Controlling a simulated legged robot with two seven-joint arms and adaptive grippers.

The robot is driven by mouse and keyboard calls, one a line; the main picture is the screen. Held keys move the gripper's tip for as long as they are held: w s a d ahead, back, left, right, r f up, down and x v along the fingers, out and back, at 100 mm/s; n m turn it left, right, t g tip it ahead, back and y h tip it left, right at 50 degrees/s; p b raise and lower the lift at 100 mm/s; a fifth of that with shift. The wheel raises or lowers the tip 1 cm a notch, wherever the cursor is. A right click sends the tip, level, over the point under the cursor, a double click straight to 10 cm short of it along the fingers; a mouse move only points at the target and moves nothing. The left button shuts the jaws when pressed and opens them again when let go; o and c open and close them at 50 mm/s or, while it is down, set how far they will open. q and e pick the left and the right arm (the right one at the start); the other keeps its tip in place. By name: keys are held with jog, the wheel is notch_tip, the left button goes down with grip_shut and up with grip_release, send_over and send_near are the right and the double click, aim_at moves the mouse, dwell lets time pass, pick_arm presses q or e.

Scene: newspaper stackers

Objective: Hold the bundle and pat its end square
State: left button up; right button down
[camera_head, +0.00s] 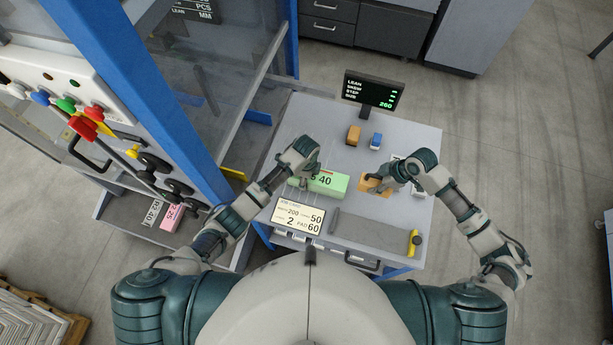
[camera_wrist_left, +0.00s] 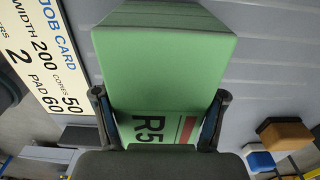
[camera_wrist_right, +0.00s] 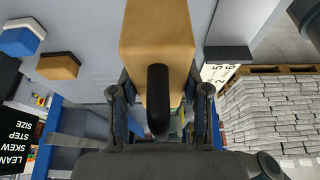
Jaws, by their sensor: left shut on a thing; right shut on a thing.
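The green bundle (camera_head: 329,181), with a printed label and a red mark, lies on the grey table. My left gripper (camera_head: 306,182) is shut across it near its left end. In the left wrist view the bundle (camera_wrist_left: 165,60) runs between both fingers. My right gripper (camera_head: 381,181) is shut on the dark handle of a tan block (camera_head: 372,188), to the right of the bundle. In the right wrist view the tan block (camera_wrist_right: 157,32) and its black handle (camera_wrist_right: 158,100) sit between the fingers. In the head view a small gap shows between block and bundle.
A job card (camera_head: 298,216) lies in front of the bundle. A grey pad (camera_head: 372,232) and a yellow tool (camera_head: 414,242) lie near the front edge. An orange block (camera_head: 353,135), a blue block (camera_head: 376,140) and a display (camera_head: 373,91) stand behind. A blue-framed machine (camera_head: 160,90) stands left.

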pick_arm(q)
jog(key=o, duration=1.9)
jog(key=shift+f, duration=0.15)
pick_arm(e)
jog(key=shift+w, duration=0.1)
pick_arm(q)
notch_tip(320, 180, up, 12)
jog(key=shift+d, duration=0.1)
